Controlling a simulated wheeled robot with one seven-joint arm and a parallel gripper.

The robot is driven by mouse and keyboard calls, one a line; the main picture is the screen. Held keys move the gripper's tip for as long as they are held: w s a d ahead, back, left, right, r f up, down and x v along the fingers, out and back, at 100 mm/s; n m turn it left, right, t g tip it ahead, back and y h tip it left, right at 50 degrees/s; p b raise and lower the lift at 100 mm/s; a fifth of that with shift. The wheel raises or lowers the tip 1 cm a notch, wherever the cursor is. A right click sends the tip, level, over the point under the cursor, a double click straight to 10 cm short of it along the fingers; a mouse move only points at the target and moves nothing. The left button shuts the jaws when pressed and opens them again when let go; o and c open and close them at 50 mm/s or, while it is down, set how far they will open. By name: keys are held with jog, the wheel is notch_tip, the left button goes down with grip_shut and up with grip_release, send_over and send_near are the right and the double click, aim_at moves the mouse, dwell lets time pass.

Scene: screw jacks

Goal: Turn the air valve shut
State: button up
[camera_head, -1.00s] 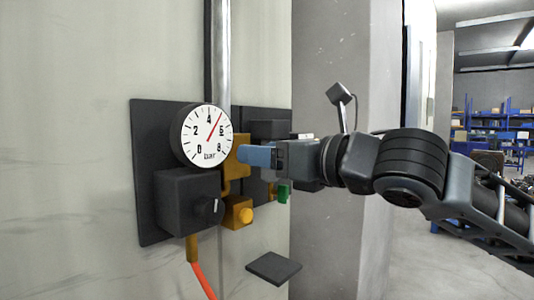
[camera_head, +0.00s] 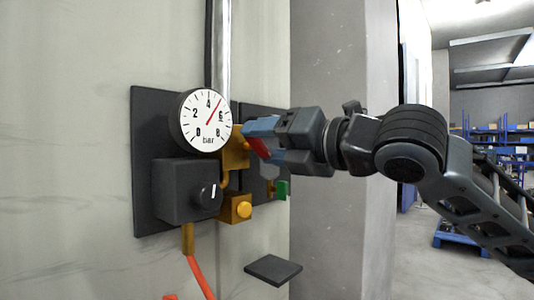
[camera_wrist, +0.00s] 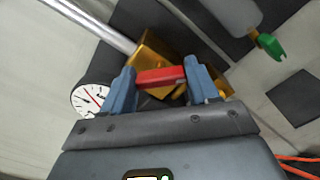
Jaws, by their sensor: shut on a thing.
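The air valve has a brass body (camera_head: 234,160) on a dark wall panel, below a metal pipe; the body also shows in the wrist view (camera_wrist: 150,52). Its red lever handle (camera_head: 259,147) slants down to the right in the head view. In the wrist view, the red handle (camera_wrist: 160,77) lies crosswise between the blue fingertips. My gripper (camera_head: 257,142) is shut on this handle, reaching in from the right. The fingers partly cover the handle and the valve body in the head view.
A round pressure gauge (camera_head: 207,120) sits left of the valve, its red needle between 4 and 6 bar. Below are a black box with a knob (camera_head: 187,191) and a brass block with a yellow button (camera_head: 243,209). A green-handled part (camera_head: 282,189) hangs beneath my gripper.

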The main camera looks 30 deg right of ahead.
jog(key=m, duration=0.3)
jog(key=m+b, duration=0.1)
jog(key=m, duration=0.2)
jog(key=m+b, duration=0.1)
jog(key=m, duration=0.2)
jog(key=shift+w+d+f, duration=0.1)
jog(key=shift+d+f, duration=0.05)
jog(key=shift+f, duration=0.1)
jog(key=shift+m, duration=0.4)
jog(key=o, duration=1.1)
jog(key=shift+c, duration=0.2)
jog(key=b+v, duration=0.1)
jog(key=v, duration=0.7)
